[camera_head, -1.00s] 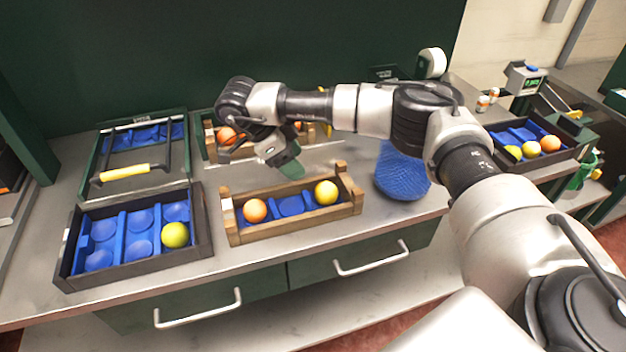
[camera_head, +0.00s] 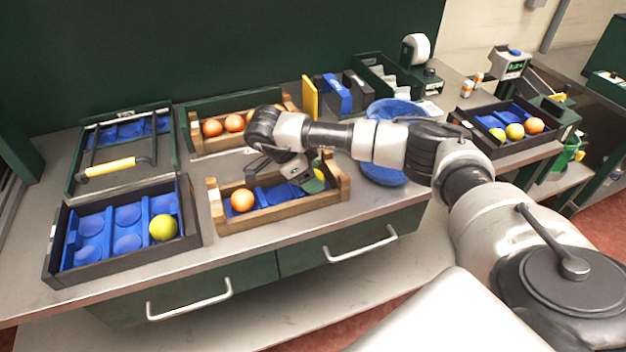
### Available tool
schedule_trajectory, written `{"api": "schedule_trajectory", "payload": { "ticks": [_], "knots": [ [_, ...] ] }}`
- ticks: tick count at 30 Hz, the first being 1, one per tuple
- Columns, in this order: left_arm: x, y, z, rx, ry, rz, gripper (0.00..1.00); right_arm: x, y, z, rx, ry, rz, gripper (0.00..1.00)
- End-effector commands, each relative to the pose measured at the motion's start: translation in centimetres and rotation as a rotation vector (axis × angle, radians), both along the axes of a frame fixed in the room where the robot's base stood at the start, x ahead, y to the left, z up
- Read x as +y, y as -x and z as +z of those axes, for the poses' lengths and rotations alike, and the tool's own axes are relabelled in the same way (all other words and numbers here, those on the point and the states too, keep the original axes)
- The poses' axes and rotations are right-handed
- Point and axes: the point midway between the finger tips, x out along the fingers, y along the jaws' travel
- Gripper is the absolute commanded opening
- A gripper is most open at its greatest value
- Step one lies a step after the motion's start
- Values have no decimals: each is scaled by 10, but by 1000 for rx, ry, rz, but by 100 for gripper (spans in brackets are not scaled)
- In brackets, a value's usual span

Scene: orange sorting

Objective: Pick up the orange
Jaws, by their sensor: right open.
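An orange (camera_head: 242,200) sits in the left end of the front wooden crate (camera_head: 280,215), which has a blue insert. A yellow fruit (camera_head: 320,173) in the crate's right end is mostly hidden by my right gripper (camera_head: 312,185). The right gripper is open, with green fingertips low over the crate's right half, right of the orange. I cannot tell whether it touches the yellow fruit. More oranges (camera_head: 212,128) lie in a wooden crate at the back, partly hidden by my right arm. My left gripper is not in view.
A dark tray (camera_head: 192,225) at left holds a yellow fruit (camera_head: 163,227) in blue cups. A caddy with a yellow handle (camera_head: 110,166) stands behind it. A blue basket (camera_head: 383,174) is right of the crate. Another dark tray (camera_head: 500,150) at far right holds fruit, including an orange (camera_head: 535,125).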

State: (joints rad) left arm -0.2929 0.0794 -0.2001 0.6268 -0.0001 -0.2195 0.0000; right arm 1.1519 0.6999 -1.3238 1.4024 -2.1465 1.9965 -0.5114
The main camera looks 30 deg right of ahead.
Motion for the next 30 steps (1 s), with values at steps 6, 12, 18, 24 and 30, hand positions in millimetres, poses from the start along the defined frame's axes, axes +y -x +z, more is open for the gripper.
{"api": "schedule_trajectory", "payload": {
  "ticks": [6,12,18,24,30],
  "knots": [
    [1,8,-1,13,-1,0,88,0,0,0,-1,0,1,48],
    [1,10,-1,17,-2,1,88,0,0,1,-1,1,0,33],
    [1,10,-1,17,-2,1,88,0,-1,4,-2,0,0,33],
    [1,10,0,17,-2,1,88,0,-1,23,-5,1,-1,33],
    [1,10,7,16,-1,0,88,-8,17,56,-4,3,0,33]
  ]
}}
